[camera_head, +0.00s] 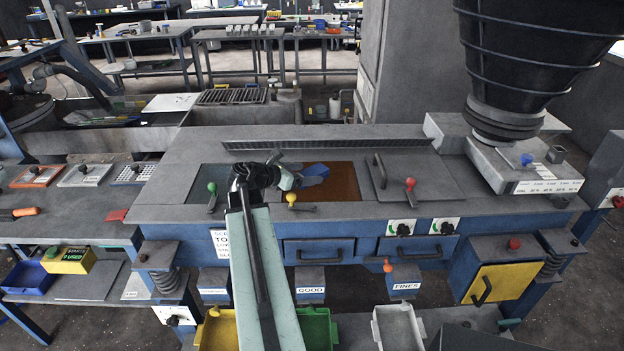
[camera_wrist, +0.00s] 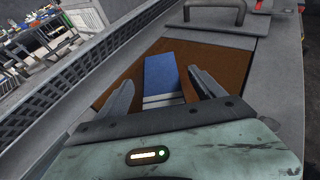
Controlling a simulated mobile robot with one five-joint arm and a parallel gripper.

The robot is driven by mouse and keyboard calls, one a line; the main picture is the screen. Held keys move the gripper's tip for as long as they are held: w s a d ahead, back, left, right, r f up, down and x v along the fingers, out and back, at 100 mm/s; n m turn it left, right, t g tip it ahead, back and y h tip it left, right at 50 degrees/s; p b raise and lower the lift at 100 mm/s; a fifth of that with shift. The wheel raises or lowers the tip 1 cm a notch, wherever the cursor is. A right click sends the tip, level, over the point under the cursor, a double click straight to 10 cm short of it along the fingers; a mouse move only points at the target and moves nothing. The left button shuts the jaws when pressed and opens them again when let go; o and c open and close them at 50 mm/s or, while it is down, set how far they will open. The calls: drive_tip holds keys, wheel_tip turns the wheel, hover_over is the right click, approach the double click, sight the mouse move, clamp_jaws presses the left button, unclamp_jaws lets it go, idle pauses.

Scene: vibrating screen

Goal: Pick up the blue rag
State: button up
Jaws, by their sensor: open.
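The blue rag (camera_head: 316,169) shows as a small blue patch over the brown-orange screen opening in the head view, just right of my gripper (camera_head: 295,178). In the wrist view the blue rag (camera_wrist: 161,73) lies in the brown recess, with pale stripes across its near end. My gripper (camera_wrist: 160,92) is open, its two fingers on either side of the rag's near part in that picture. I cannot tell whether the fingers touch it. The rag's nearest end is hidden behind the gripper body.
The brown screen bed (camera_head: 340,183) is sunk in the grey machine top (camera_head: 230,150). A yellow-knobbed lever (camera_head: 292,199) and a green-knobbed lever (camera_head: 212,190) stand at the front edge. A grey cover with a handle (camera_head: 405,177) lies to the right. A slotted grille (camera_head: 325,144) runs behind.

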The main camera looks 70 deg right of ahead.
sight(311, 172)
drive_tip(key=x, duration=0.2)
drive_tip(key=shift+s+d+f+b, duration=0.15)
drive_tip(key=shift+d+f+b, duration=0.05)
drive_tip(key=shift+d+b, duration=0.1)
drive_tip(key=shift+r, duration=0.1)
drive_tip(key=c, duration=1.6)
wheel_tip(311, 172, up, 10)
drive_tip(key=p, duration=1)
drive_tip(key=shift+r, duration=0.1)
